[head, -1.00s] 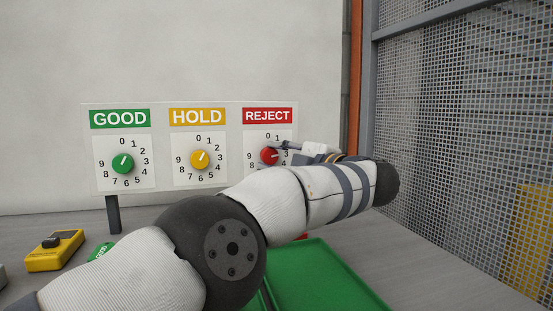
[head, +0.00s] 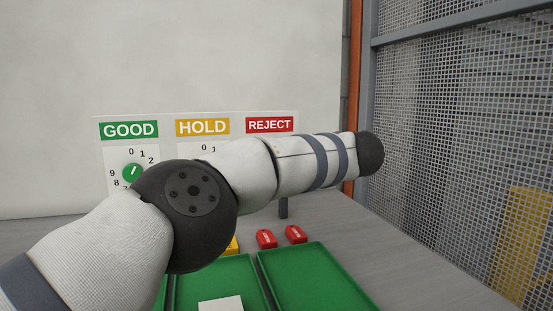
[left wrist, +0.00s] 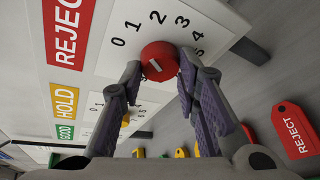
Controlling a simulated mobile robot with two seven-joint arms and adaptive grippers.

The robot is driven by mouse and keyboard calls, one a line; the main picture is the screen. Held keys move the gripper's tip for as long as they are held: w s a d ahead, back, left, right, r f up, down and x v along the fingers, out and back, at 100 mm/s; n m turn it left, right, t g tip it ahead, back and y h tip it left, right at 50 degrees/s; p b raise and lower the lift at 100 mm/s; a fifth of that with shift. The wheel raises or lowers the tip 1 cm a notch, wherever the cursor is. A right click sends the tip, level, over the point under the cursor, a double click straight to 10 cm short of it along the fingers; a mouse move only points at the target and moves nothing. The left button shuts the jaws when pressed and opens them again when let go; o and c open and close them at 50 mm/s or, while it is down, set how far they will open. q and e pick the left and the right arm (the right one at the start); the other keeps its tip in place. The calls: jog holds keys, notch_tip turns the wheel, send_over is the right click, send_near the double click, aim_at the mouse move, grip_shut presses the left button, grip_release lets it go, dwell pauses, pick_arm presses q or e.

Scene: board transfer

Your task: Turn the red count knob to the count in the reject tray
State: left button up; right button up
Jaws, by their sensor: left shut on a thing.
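The red count knob (left wrist: 158,52) sits on the REJECT dial (left wrist: 122,68) of the panel. My left gripper (left wrist: 160,65) is shut on the knob, one finger on each side of it. A short white mark shows on the knob's face; I cannot tell which number it points to. In the head view my left arm covers the REJECT dial, the red knob and the gripper. I cannot tell which is the reject tray. My right gripper is not in view.
The panel also carries a green GOOD knob (head: 132,173) and a HOLD sign (head: 203,127). Red tags (head: 266,239) lie behind the trays. A white block (head: 221,305) shows at the middle tray's near part. A mesh fence (head: 450,130) stands at the right.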

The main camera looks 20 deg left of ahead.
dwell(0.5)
pick_arm(q)
jog(key=o, duration=1.1)
jog(key=shift+o, duration=0.2)
jog(key=v, duration=1.2)
